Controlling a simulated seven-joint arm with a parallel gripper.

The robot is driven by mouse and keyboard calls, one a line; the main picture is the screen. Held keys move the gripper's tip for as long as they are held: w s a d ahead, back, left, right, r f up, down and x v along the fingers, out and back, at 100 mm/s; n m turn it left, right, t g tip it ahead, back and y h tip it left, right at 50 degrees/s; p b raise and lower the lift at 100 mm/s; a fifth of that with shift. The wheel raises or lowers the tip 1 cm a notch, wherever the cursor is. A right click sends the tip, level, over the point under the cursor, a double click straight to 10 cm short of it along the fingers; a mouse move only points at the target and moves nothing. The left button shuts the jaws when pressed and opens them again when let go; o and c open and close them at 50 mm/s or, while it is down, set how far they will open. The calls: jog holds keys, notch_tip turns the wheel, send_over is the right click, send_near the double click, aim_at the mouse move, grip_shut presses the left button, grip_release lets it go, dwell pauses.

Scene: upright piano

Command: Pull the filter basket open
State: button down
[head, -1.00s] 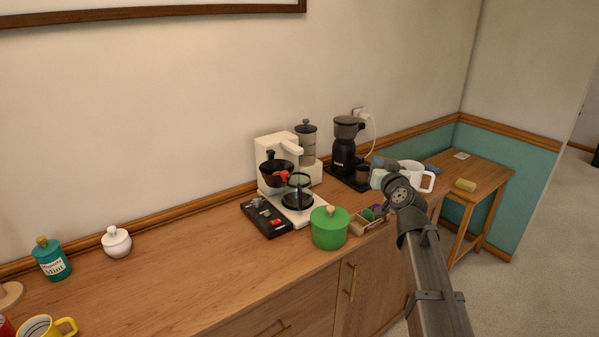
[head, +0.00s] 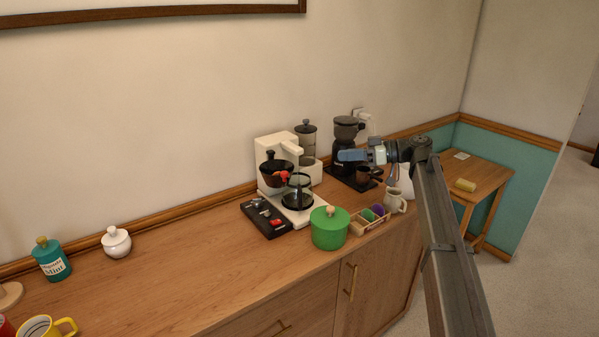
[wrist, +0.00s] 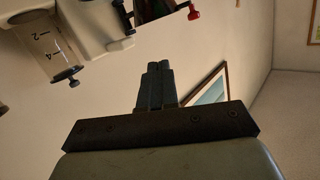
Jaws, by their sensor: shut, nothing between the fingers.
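The filter basket (head: 274,173) is a dark brown cone on the front of a white coffee maker (head: 266,150). A red knob (head: 284,175) shows at its right side. In the wrist view part of the dark basket (wrist: 150,8) is at the top edge, with the red knob (wrist: 193,14) beside it. My gripper (head: 340,155) is to the right of the coffee maker, at about basket height, pointing left toward it. Its fingers (wrist: 158,70) are shut and empty, apart from the basket. A glass carafe (head: 298,190) stands below the basket.
A green pot (head: 329,228), a black box with switches (head: 266,217) and a divided tray (head: 369,220) stand in front. A black grinder (head: 346,140) and a cream jug (head: 395,201) are to the right.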

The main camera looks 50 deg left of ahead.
jog(key=s+a+f+n+h, duration=0.1)
jog(key=s+a+n, duration=0.1)
jog(key=s, duration=0.5)
jog(key=s+a+f+n+g+h, duration=0.1)
jog(key=s+a+f+n, duration=0.1)
jog(key=s, duration=0.5)
jog(key=shift+a+g+h, duration=0.3)
jog(key=shift+a, duration=0.1)
jog(key=shift+m+t+y, duration=0.6)
jog(key=shift+m+y, duration=0.2)
jog(key=shift+y, duration=0.1)
jog(key=s, duration=0.2)
jog(key=s+a, duration=0.1)
jog(key=s, duration=0.2)
jog(key=shift+a, duration=0.1)
jog(key=shift+w, duration=0.1)
jog(key=s+d+v, duration=0.1)
jog(key=v, duration=1.2)
jog(key=shift+d, duration=0.5)
